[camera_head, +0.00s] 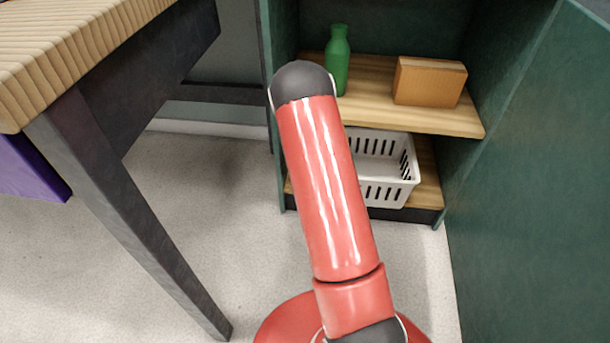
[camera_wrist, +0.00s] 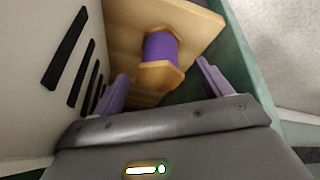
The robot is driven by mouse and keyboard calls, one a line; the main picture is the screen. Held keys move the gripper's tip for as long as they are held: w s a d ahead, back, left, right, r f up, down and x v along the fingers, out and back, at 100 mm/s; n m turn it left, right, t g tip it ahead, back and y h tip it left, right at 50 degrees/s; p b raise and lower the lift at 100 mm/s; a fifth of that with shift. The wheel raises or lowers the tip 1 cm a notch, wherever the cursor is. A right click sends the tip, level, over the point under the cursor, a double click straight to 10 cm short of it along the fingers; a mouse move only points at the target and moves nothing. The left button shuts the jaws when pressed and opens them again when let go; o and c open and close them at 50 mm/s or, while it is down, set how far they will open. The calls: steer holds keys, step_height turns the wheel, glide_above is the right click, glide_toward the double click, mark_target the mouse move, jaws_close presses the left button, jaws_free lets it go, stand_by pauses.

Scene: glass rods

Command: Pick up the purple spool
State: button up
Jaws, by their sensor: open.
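The purple spool (camera_wrist: 160,48) shows in the wrist view, with a purple middle between two pale wooden flanges. It is at the wooden shelf board (camera_wrist: 125,30), ahead of my gripper (camera_wrist: 162,69). My gripper is open, with one purple finger to the left and one to the right of the spool's near flange in the picture. Nothing is held, and I cannot tell how far the fingertips are from the spool. In the head view the spool and my gripper are hidden.
A white slotted basket (camera_head: 397,190) stands on the lower shelf; its wall (camera_wrist: 32,105) is close on the left in the wrist view. A green cabinet side (camera_wrist: 262,85) is close on the right. A green bottle (camera_head: 337,62) and cardboard box (camera_head: 429,82) stand on the shelf above.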

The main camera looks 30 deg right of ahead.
steer(key=shift+x, duration=1.05)
steer(key=c, duration=1.2)
